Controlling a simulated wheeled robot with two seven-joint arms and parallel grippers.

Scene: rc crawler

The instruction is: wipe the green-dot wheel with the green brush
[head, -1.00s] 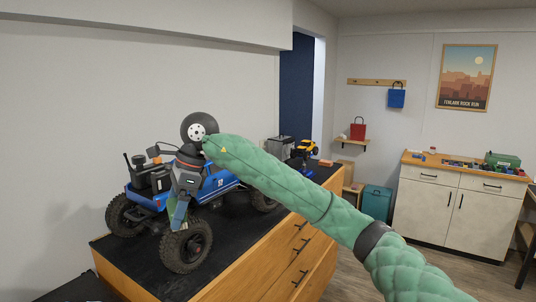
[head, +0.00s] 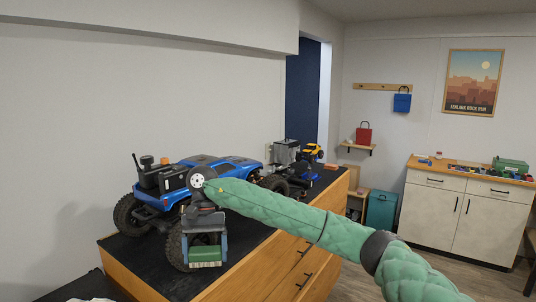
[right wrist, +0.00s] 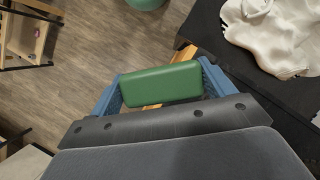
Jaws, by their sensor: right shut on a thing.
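The blue crawler truck (head: 222,162) stands on the black-topped wooden cabinet in the head view. Its near front wheel (head: 174,247) is partly hidden behind my right gripper. I cannot make out a green dot on any wheel. My right gripper (head: 205,245) is shut on the green brush (head: 208,256), right in front of that wheel; whether brush and tyre touch is unclear. In the right wrist view the green brush (right wrist: 160,85) sits between the blue fingers of my right gripper (right wrist: 161,88). My left gripper is not in view.
A white cloth (right wrist: 275,32) lies on a dark surface in the right wrist view. A grey machine part (head: 285,152) and a small yellow vehicle (head: 313,150) stand farther back on the cabinet top (head: 262,228). The floor to the right is open.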

